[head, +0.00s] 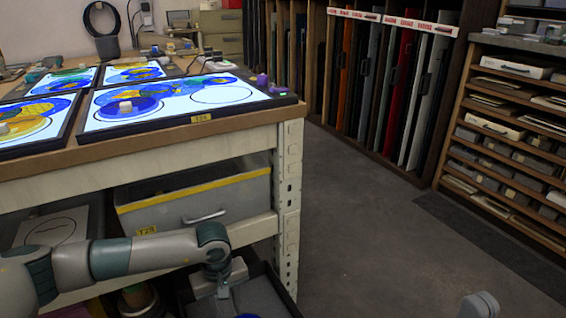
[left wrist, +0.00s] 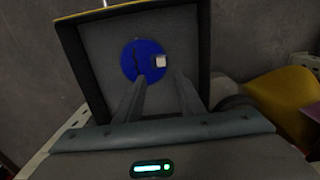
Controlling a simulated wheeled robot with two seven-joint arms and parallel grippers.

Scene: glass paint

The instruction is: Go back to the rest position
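My left arm reaches in from the left in the head view, its wrist bent down over a dark tray (head: 285,290) beside the workbench. In the left wrist view my left gripper (left wrist: 160,78) has its two fingers apart, with nothing between them. Beyond the fingertips, a round blue glass piece (left wrist: 141,62) with a pale square knob (left wrist: 160,62) lies in the dark-walled tray (left wrist: 72,60). The blue piece's edge just shows at the bottom of the head view. A pale part of my right gripper (head: 480,305) shows at the bottom right; its fingers cannot be made out.
The workbench (head: 150,150) holds lit panels (head: 220,92) with coloured glass pieces. A grey drawer with a yellow edge (head: 195,205) sits under it. Racks of sheets (head: 380,90) and a shelf unit (head: 510,130) stand behind and right. The floor (head: 375,220) between is clear.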

